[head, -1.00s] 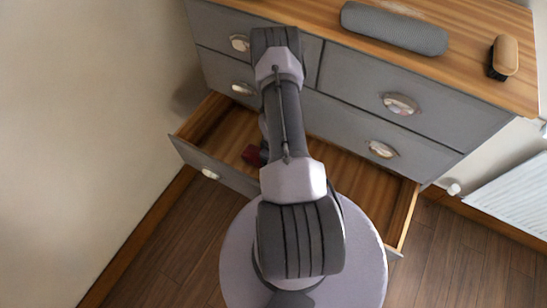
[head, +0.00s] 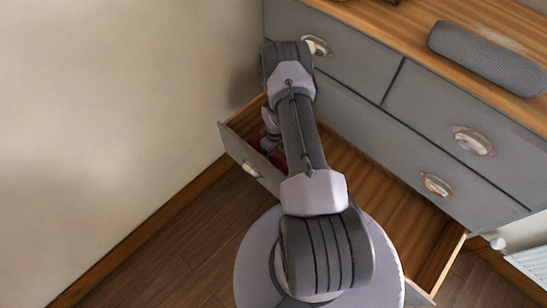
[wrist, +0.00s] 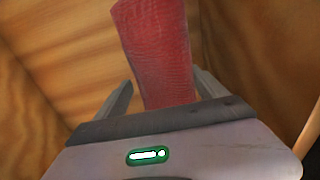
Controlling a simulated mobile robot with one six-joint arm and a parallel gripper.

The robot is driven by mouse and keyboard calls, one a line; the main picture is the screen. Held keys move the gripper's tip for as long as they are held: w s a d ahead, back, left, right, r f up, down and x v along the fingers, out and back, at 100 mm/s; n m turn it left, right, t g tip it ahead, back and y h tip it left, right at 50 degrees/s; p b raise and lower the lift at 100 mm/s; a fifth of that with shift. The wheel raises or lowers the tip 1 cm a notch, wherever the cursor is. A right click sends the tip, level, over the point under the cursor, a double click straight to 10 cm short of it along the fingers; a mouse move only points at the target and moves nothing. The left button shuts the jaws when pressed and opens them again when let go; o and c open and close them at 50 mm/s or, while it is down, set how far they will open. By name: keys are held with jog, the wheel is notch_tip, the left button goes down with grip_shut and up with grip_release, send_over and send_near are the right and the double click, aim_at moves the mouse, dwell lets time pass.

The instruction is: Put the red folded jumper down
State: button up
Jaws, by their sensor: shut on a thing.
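The red folded jumper (wrist: 158,50) stands between the two fingers of my gripper (wrist: 165,92) in the wrist view, rising above them. The fingers are shut on it. Wooden drawer walls surround it in that view. In the head view only small red patches of the jumper (head: 279,159) show beside my arm, inside the open bottom drawer (head: 375,190) near its left end. My arm hides most of the gripper and jumper there. I cannot tell whether the jumper touches the drawer floor.
The grey dresser (head: 400,125) has its other drawers shut. A grey cylinder (head: 488,58) lies on its wooden top. A plain wall (head: 130,110) is close on the left. The right part of the open drawer looks empty. A white radiator (head: 530,262) is at the right edge.

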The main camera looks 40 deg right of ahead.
jog(key=f, duration=0.2)
jog(key=w+f+b, duration=0.1)
jog(key=f, duration=0.1)
jog(key=shift+a+b, duration=0.2)
jog(key=shift+b, duration=0.1)
jog(key=shift+r, duration=0.2)
jog(key=shift+f, duration=0.1)
jog(key=o, duration=1.4)
jog(key=shift+o, duration=0.2)
